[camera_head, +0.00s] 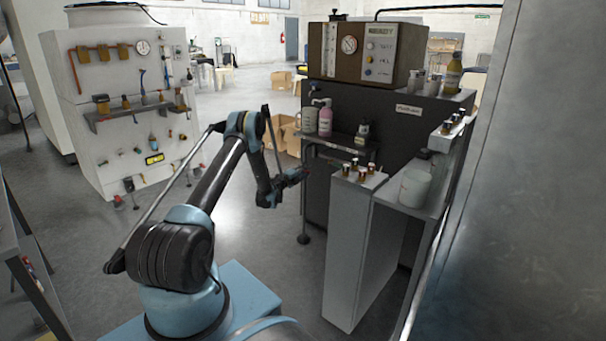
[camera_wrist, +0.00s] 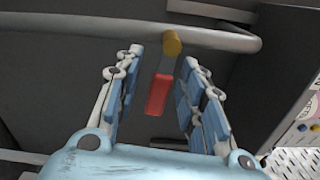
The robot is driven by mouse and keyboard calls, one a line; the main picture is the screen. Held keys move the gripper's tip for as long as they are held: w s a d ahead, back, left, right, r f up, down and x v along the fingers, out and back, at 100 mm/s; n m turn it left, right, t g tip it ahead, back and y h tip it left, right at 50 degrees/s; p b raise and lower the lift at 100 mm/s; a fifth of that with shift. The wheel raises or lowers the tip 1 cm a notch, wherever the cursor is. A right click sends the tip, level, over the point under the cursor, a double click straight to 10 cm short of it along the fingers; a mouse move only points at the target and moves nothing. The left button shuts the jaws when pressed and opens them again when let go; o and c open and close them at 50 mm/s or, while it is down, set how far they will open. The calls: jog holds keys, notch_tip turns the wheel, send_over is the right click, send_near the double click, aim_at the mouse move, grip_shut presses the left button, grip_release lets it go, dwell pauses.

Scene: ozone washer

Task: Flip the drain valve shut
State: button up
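The drain valve shows in the wrist view as a red handle (camera_wrist: 158,95) on a grey lever, with a brass-coloured round end (camera_wrist: 172,42) close to a grey pipe (camera_wrist: 130,37). My gripper (camera_wrist: 164,58) is open, with one blue-padded finger on each side of the lever. Gaps show between both fingers and the red handle, and nothing is held. In the head view my gripper (camera_head: 292,177) is low beside the dark washer cabinet (camera_head: 340,195). The valve is too small or hidden to make out there.
A narrow grey cabinet (camera_head: 350,250) with several small brown-topped items stands right of my arm. A shelf (camera_head: 335,145) with bottles projects above my gripper. A white tool panel (camera_head: 120,95) stands to the left. The floor between is clear.

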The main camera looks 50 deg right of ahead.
jog(key=a, duration=1.2)
jog(key=shift+s, duration=0.4)
jog(key=shift+f, duration=0.1)
jog(key=c, duration=0.6)
jog(key=shift+s+f+m, duration=0.1)
jog(key=shift+m, duration=0.5)
grip_shut()
jog(key=d+f+m+y, duration=0.4)
jog(key=d+f+m, duration=0.4)
jog(key=m, duration=0.8)
jog(key=shift+t, duration=0.3)
jog(key=shift+s+d+r, duration=0.1)
jog(key=shift+d+r, duration=0.05)
jog(key=shift+r, duration=0.75)
jog(key=shift+w+d+r, duration=0.1)
jog(key=shift+d+r, duration=0.1)
jog(key=shift+r, duration=0.65)
jog(key=shift+s+d+r, duration=0.1)
jog(key=shift+d+r, duration=0.05)
jog(key=shift+r, duration=0.75)
